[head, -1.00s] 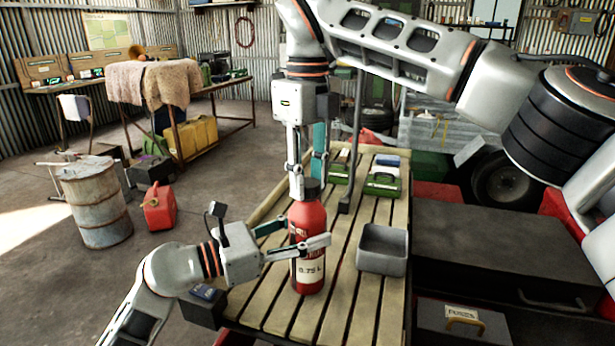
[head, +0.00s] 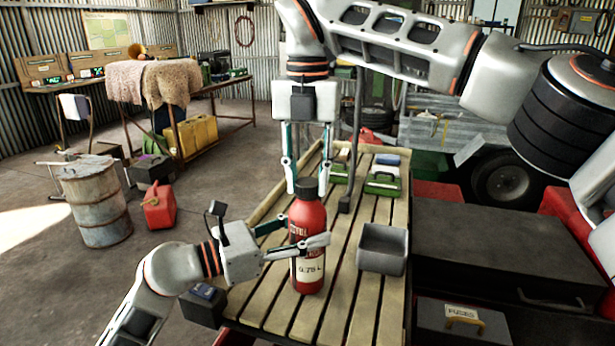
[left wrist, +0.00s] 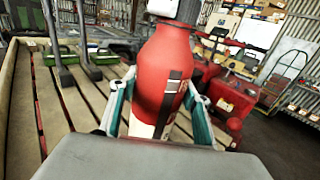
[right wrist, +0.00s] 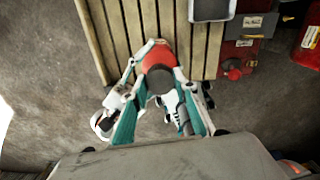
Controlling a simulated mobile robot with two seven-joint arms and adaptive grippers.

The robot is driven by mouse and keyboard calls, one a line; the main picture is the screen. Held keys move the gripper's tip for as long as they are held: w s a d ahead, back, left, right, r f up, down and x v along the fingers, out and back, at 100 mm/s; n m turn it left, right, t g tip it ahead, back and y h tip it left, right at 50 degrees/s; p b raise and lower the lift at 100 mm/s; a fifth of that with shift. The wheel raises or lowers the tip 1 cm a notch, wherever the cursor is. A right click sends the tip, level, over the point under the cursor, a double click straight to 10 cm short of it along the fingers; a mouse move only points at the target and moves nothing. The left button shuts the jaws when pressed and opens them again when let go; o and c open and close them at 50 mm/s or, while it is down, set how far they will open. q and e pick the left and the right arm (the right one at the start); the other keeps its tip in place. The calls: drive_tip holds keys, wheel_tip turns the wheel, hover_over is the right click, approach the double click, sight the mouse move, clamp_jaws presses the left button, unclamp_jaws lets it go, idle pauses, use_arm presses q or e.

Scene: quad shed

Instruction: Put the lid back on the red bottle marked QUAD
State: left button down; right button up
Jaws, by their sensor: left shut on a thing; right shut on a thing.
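The red bottle (head: 309,222) stands upright on the slatted bench; its label reads 0.75 L, and I cannot read QUAD on it. My left gripper (head: 310,246) is shut around its body from the left; the bottle also fills the middle of the left wrist view (left wrist: 165,75). The dark lid (head: 307,188) is at the bottle's top, in line with it. My right gripper (head: 308,186) points straight down and is shut on the lid. In the right wrist view the lid (right wrist: 160,82) sits between the fingers over the red shoulder. The seam under the lid is too small to judge.
The slatted bench (head: 340,308) has an empty grey bin (head: 383,249) right of the bottle. Green boxes (head: 382,184) lie toward the back, near a dark upright post (head: 356,130). A dark chest (head: 480,245) stands right of the bench.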

drive_tip(key=o, duration=1.3)
drive_tip(key=shift+r, duration=3.75)
use_arm(q)
drive_tip(key=c, duration=1)
unclamp_jaws()
drive_tip(key=shift+a, duration=0.1)
drive_tip(key=v, duration=1.2)
